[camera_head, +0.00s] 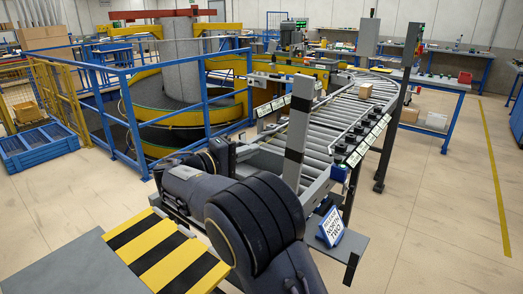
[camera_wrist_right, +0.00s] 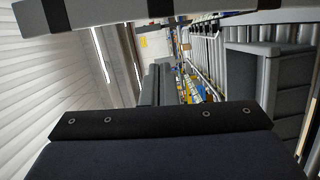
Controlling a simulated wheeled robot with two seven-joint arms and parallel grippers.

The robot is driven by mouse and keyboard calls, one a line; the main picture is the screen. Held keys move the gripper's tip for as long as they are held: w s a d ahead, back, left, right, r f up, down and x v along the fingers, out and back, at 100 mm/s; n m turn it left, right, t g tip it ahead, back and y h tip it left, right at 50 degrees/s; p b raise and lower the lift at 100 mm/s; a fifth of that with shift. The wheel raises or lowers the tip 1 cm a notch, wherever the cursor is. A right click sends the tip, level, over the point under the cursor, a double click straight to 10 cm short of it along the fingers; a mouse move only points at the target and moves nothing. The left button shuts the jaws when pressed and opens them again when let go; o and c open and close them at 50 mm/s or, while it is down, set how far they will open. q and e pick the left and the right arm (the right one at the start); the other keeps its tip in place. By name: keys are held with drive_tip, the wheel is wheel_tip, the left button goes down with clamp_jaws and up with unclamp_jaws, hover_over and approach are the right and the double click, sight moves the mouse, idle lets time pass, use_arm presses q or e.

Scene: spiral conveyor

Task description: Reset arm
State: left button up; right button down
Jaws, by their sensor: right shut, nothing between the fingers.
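My right arm fills the bottom centre of the head view, folded in front of the roller conveyor (camera_head: 318,128). My right gripper (camera_head: 222,153) shows as a dark shape at the left end of that arm, partly hidden by my own links. In the right wrist view its two dark fingers (camera_wrist_right: 157,85) lie side by side, shut, with nothing held between them. My left gripper is not in view.
A small cardboard box (camera_head: 365,91) sits on the far rollers. A grey post (camera_head: 297,130) and a blue-white sign (camera_head: 331,227) stand close to my arm. Blue railings (camera_head: 130,113) stand at left, beside a blue crate (camera_head: 38,147). Floor at right is clear.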

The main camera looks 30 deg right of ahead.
drive_tip(key=a, duration=0.4)
drive_tip(key=shift+a+f, duration=0.1)
drive_tip(key=shift+a, duration=0.2)
